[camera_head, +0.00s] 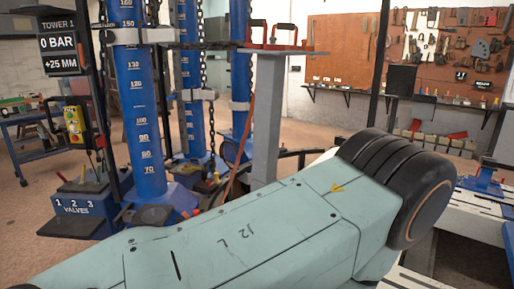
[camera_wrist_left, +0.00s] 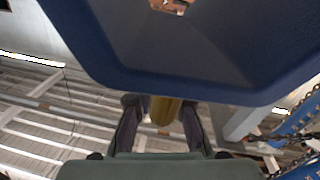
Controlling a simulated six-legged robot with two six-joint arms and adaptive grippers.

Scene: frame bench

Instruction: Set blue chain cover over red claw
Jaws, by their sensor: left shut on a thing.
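A big dark blue cover (camera_wrist_left: 200,60) fills the top of the left wrist view, with a small opening at its upper edge. A brass-yellow grip (camera_wrist_left: 164,110) sticks out below it. My left gripper (camera_wrist_left: 160,103) has its two dark fingers on either side of that grip and is shut on it. In the head view, a red claw (camera_head: 284,36) and a second red claw (camera_head: 257,34) stand on the flat top of a grey post. My left gripper and the blue cover do not show in the head view. My right gripper is in neither view.
Blue numbered columns (camera_head: 137,110) with hanging chains stand left of the grey post (camera_head: 267,120). A valve box (camera_head: 80,208) stands at the lower left. My left arm covers the lower middle. A tool board (camera_head: 345,50) is at the back right. Blue chain parts (camera_wrist_left: 300,125) show at right in the wrist view.

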